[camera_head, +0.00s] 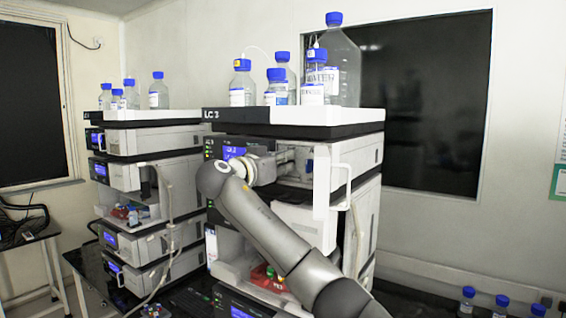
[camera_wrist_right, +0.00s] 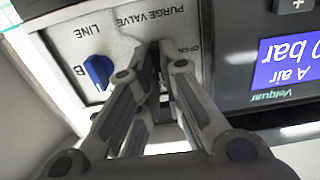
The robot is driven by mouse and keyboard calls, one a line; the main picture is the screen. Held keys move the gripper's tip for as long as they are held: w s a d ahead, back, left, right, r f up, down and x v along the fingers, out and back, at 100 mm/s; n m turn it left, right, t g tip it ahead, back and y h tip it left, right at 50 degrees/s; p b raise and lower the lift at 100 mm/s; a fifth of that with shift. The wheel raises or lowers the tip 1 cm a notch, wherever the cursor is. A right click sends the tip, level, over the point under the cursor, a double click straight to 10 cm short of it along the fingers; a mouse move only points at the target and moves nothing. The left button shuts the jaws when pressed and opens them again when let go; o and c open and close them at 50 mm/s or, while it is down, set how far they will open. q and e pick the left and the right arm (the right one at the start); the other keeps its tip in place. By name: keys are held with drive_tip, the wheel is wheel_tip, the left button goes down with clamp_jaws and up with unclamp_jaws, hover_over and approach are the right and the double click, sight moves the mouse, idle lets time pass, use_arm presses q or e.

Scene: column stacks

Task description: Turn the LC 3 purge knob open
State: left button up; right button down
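The LC 3 stack (camera_head: 330,116) stands at the centre, its name on the dark top edge. My right arm reaches up to its upper module, and my right gripper (camera_head: 285,160) is at the module's front. In the right wrist view, its fingers (camera_wrist_right: 160,55) come close together just at the "PURGE VALVE" and "OPEN" lettering on the white panel (camera_wrist_right: 70,38). The purge knob is hidden by the fingertips, which appear closed around it. Its turn position cannot be read. My left gripper is not in view.
A blue line knob (camera_wrist_right: 98,72) sits beside the fingers, near the letter B. A blue display (camera_wrist_right: 287,62) is on the other side. An open white door (camera_head: 321,180) stands right of the gripper. Bottles (camera_head: 277,90) stand on top. Another stack (camera_head: 150,140) is at left.

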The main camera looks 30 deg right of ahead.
idle(0.4)
drive_tip(key=n+b, duration=0.1)
drive_tip(key=n, duration=0.4)
drive_tip(key=n+b, duration=0.1)
drive_tip(key=n, duration=0.5)
drive_tip(key=n+b, duration=0.2)
drive_tip(key=n, duration=0.4)
drive_tip(key=shift+w+a+f, duration=0.2)
drive_tip(key=shift+w+f, duration=0.2)
drive_tip(key=shift+n, duration=0.4)
drive_tip(key=c, duration=1.6)
unclamp_jaws()
drive_tip(key=shift+a, duration=0.1)
drive_tip(key=v, duration=1.2)
